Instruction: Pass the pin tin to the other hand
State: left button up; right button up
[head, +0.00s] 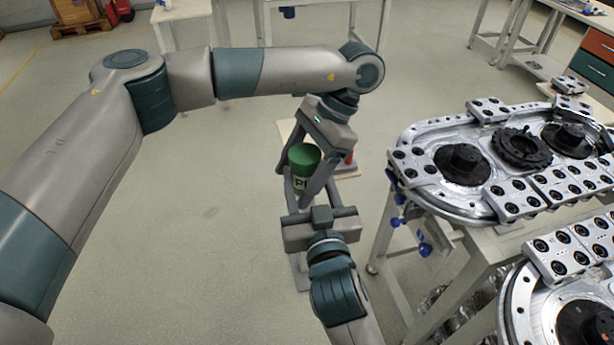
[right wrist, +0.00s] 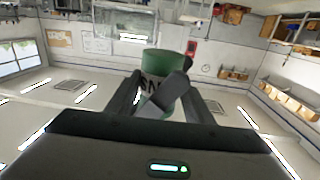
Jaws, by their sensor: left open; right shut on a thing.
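The pin tin (head: 304,156) is a small can with a green top and a pale, dark-lettered label. It stands roughly upright between both grippers in the head view. My right gripper (head: 306,173), reaching up from the bottom edge, is shut on it. My left gripper (head: 298,186) comes down from above with its fingers open around the tin; contact cannot be told. In the right wrist view the tin (right wrist: 164,66) is between my right fingers (right wrist: 165,103). A grey finger-like piece crosses its front and hides part of the label.
A metal ring track (head: 440,190) with black round parts and several drilled blocks lies on a bench at the right, close to the grippers. A stand shows under the tin, partly hidden. Open floor (head: 190,220) lies to the left. Other benches are at the back.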

aim_at(312, 150)
pick_arm(q)
jog(key=shift+r, duration=0.1)
jog(key=v, duration=1.1)
jog(key=shift+w+d+r, duration=0.1)
jog(key=shift+d+r, duration=0.1)
jog(key=shift+r, duration=0.15)
